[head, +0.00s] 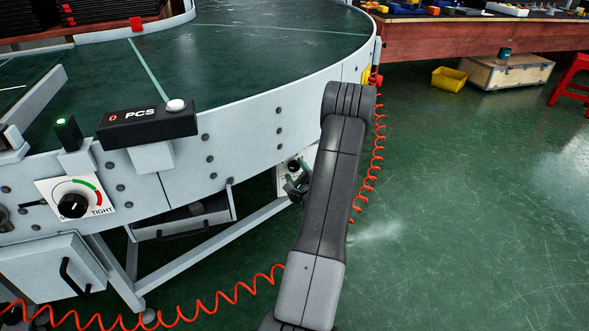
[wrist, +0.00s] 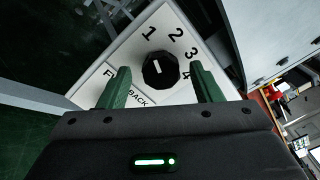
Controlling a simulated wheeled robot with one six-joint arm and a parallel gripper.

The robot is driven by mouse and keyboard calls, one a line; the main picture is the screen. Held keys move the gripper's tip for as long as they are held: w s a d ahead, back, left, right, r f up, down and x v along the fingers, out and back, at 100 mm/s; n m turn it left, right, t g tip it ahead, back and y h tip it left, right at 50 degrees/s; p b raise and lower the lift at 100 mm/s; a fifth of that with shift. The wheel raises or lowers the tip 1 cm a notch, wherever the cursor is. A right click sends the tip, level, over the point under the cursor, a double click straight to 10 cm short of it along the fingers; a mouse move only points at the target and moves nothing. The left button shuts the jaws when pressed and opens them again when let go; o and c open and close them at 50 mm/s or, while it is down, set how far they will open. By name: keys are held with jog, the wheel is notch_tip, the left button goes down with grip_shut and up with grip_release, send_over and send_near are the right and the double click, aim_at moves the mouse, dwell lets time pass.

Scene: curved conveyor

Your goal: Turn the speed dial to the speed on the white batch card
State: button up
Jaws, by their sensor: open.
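The speed dial (wrist: 160,71) is a black knob on a white panel (wrist: 118,52) marked 1, 2, 3 and 4, in the wrist view. A light mark on the knob points up and slightly left, roughly toward the 1. My gripper (wrist: 162,78) is open, with one green finger on each side of the knob; contact is not clear. In the head view my gripper (head: 297,187) is low by the conveyor's side, partly hidden by my arm, in front of the small white dial panel (head: 310,160). I cannot make out a white batch card in either view.
A second dial (head: 73,205), marked TIGHT, is on the conveyor's left side, below a PCS counter box (head: 147,123). A drawer (head: 185,216) hangs under the conveyor (head: 255,130). A coiled red hose (head: 376,150) runs behind my arm.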

jog(key=p+v, duration=0.2)
jog(key=v, duration=1)
jog(key=shift+r, duration=0.1)
jog(key=b+x, duration=0.2)
jog(key=x, duration=1.2)
jog(key=shift+b, duration=0.4)
jog(key=shift+s+d, duration=0.1)
jog(key=shift+s, duration=0.05)
